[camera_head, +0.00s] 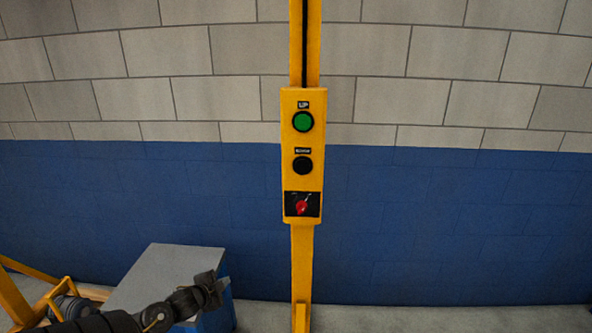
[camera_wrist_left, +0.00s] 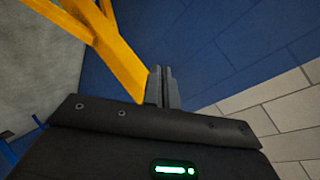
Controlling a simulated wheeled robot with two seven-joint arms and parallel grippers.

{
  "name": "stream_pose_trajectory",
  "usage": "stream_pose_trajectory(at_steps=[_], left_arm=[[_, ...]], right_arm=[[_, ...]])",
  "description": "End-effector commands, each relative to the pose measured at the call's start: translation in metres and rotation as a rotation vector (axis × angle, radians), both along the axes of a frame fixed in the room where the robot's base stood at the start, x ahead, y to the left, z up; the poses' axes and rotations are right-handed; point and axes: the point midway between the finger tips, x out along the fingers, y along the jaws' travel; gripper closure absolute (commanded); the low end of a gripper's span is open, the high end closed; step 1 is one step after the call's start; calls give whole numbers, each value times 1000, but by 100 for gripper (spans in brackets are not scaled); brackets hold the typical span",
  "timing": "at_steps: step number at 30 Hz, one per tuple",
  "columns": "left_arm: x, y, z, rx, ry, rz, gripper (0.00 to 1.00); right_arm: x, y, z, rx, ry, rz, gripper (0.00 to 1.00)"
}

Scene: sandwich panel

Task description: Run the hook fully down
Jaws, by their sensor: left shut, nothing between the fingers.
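A yellow control box (camera_head: 302,240) on a yellow post faces me in the head view. It carries a green button labelled UP (camera_head: 303,121), a black button (camera_head: 303,165) below it with a small label, and a red rotary switch (camera_head: 302,206) at the bottom. My left gripper (camera_head: 216,285) is low and left of the box, apart from it, in front of a grey-topped blue box. In the left wrist view its fingers (camera_wrist_left: 163,88) are together with nothing between them. The hook is not in view. My right gripper is not in view.
The blue box with a grey top (camera_head: 160,272) stands on the floor at lower left. A yellow frame (camera_head: 30,300) with machinery is at the far left. A blue and grey block wall (camera_head: 430,220) is behind. The space right of the post is clear.

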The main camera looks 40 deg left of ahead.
Motion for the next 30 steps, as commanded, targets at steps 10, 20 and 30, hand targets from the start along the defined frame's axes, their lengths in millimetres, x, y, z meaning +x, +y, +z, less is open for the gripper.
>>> stream_pose_trajectory(at_steps=[10, 20, 30], left_arm=[[59, -108, 318, 481, -350, -452, 100], [48, -167, 380, 617, -438, -591, 100], [51, -166, 380, 615, -440, -589, 100]], right_arm=[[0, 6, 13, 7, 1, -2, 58], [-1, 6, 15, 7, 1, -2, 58], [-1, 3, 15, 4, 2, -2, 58]])
